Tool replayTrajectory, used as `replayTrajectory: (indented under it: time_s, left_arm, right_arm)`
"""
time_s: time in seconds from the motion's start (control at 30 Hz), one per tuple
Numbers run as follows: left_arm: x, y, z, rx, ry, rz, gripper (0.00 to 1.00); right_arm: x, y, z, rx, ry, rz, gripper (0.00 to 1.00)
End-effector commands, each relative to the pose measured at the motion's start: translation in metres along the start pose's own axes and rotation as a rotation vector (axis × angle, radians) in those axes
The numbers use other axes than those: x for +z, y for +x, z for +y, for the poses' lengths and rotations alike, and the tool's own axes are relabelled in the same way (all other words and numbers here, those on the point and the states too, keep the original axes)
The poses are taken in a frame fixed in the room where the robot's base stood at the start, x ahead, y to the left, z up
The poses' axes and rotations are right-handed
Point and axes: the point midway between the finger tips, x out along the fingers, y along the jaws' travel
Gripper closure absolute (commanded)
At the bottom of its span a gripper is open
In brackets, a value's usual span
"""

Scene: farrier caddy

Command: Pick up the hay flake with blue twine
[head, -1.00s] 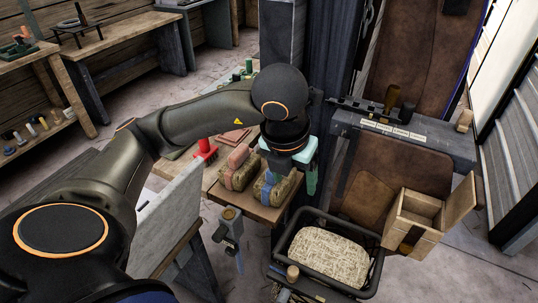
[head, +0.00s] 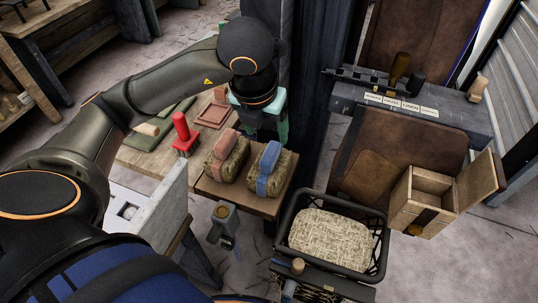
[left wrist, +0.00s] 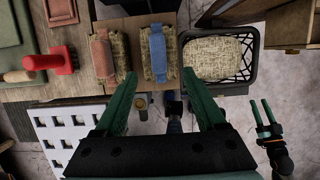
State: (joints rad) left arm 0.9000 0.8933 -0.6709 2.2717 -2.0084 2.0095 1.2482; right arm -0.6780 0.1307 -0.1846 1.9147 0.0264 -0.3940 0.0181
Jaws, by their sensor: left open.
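The hay flake with blue twine (head: 268,169) lies on a wooden shelf in the head view, a blue band around its middle. In the left wrist view this flake (left wrist: 158,55) sits ahead of and between the fingers. The hay flake with pink twine (head: 226,157) lies just left of it. My left gripper (head: 262,138) is open and empty, pointing down, above and beyond the flakes in the head view; its fingers also show in the left wrist view (left wrist: 160,82). My right gripper (left wrist: 259,102) shows at the right of the left wrist view, fingers apart and empty.
A black basket (head: 283,236) holding a pale woven hay block (head: 330,238) stands right of the shelf. A red-handled brush (head: 183,138) is left of the flakes. An open wooden box (head: 405,203) and a grey labelled ledge (head: 455,122) are farther right.

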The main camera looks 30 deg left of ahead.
Motion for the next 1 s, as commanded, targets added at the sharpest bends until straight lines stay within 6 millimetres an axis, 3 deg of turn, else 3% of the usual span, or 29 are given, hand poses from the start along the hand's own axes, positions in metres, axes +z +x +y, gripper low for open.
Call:
replayTrajectory:
  time_s: [0.1, 0.43, 0.7, 1.0]
  left_arm:
    - [-0.002, 0.025, 0.000, 0.000, -0.001, 0.006, 0.28]
    - [0.000, 0.052, 0.001, 0.001, -0.001, 0.002, 0.28]
    - [0.001, 0.090, 0.003, 0.000, -0.001, 0.002, 0.28]
    - [0.001, 0.098, 0.003, -0.001, 0.000, -0.001, 0.28]
  right_arm:
    - [0.006, 0.006, 0.001, 0.001, 0.000, -0.001, 0.50]
    - [0.004, 0.003, 0.001, 0.001, 0.000, -0.002, 0.50]
    - [0.000, -0.001, 0.001, 0.001, 0.000, -0.001, 0.50]
    - [0.000, -0.001, 0.000, 0.001, 0.000, -0.001, 0.50]
